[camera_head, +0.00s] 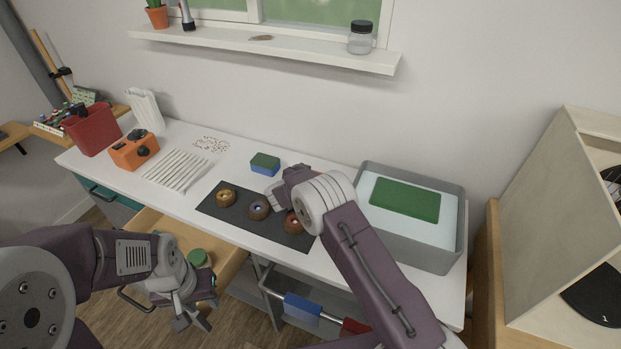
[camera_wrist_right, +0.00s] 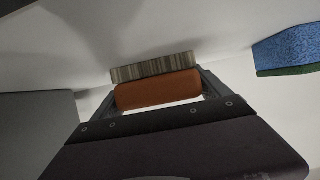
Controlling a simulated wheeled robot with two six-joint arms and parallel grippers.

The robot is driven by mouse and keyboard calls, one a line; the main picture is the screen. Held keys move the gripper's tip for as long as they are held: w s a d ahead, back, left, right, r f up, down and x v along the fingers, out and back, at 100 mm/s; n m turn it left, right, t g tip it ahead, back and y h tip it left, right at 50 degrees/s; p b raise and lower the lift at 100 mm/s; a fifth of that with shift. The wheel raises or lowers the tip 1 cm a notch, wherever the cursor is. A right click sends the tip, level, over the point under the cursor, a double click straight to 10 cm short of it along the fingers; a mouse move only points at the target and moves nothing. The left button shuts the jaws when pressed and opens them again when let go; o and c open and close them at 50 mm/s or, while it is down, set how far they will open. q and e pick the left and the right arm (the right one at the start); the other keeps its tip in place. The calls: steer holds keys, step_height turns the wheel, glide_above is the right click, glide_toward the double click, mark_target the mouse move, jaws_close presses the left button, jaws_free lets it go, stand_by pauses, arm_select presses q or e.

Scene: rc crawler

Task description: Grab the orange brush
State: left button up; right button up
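The orange brush (camera_wrist_right: 158,92) shows in the right wrist view, an orange block with a strip of pale striped bristles on its far side. My right gripper (camera_wrist_right: 160,85) has a finger at each end of it, and both fingers appear to touch it. In the head view my right gripper (camera_head: 279,190) is over the back of the white table, and the brush is hidden there by the gripper and arm. My left gripper (camera_head: 194,318) is open and empty, low in front of the table near the open drawer.
A blue and green sponge (camera_head: 265,163) lies just left of my right gripper. A dark mat (camera_head: 225,212) with several ring-shaped parts is in front. A grey tub (camera_head: 408,254) holding a green block (camera_head: 404,199) stands right. An open wooden drawer (camera_head: 228,262) juts out at front left.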

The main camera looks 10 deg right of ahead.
steer(key=c, duration=0.8)
step_height(320, 180, up, 10)
steer(key=shift+p, duration=0.85)
